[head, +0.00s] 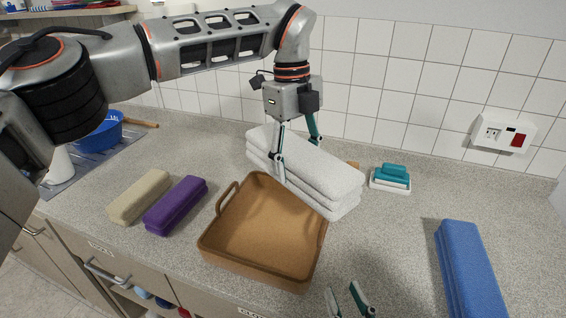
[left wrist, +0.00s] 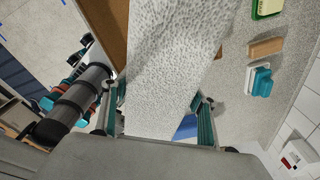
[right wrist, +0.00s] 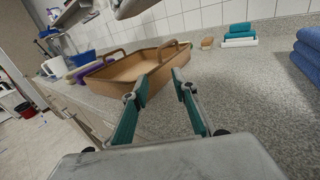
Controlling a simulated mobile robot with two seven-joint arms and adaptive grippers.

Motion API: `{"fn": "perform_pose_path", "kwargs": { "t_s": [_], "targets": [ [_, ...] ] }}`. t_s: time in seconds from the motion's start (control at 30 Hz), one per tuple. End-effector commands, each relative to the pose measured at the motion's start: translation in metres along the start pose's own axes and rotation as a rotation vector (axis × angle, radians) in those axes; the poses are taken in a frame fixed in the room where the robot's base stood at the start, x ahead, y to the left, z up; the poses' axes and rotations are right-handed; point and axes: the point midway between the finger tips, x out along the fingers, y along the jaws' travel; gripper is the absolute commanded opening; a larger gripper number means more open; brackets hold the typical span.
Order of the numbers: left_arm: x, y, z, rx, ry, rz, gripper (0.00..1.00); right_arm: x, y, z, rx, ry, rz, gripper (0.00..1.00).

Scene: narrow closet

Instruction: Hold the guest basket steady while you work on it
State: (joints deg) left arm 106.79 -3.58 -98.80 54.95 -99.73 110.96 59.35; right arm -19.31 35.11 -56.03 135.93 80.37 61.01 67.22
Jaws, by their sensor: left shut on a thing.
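The guest basket (head: 262,232) is a shallow brown tray with raised handles, standing upright on the counter. My left gripper (head: 298,158) is shut on a stack of folded white towels (head: 310,170). The towels overlap the basket's back right side in the head view; in the left wrist view the white towel (left wrist: 165,75) fills the space between the fingers. My right gripper (head: 350,302) is open and empty in front of the basket's near right corner. In the right wrist view its fingers (right wrist: 157,92) point at the basket (right wrist: 135,68) without gripping it. The towels hide the basket's far right handle.
A beige towel (head: 139,196) and a purple towel (head: 176,205) lie left of the basket. A blue towel stack (head: 468,270) lies at the right. A teal and white brush (head: 391,178) is near the tiled wall.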

Motion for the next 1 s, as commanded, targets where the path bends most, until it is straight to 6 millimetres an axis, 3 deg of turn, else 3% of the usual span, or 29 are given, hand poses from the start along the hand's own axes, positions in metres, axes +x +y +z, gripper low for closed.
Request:
{"fn": "perform_pose_path", "kwargs": {
  "t_s": [0.27, 0.73, 1.0],
  "targets": [
    [-0.002, -0.003, -0.004, -0.044, -0.001, -0.007, 0.16, 0.013, 0.0, 0.0, -0.001, -0.002, -0.001, 0.28],
    [-0.002, -0.003, -0.004, -0.042, -0.001, -0.006, 0.16, 0.089, 0.0, 0.001, -0.001, -0.003, -0.001, 0.28],
    [-0.002, -0.003, -0.004, -0.042, -0.001, -0.006, 0.16, 0.116, 0.0, 0.0, -0.001, 0.0, 0.0, 0.28]
  ]
}}
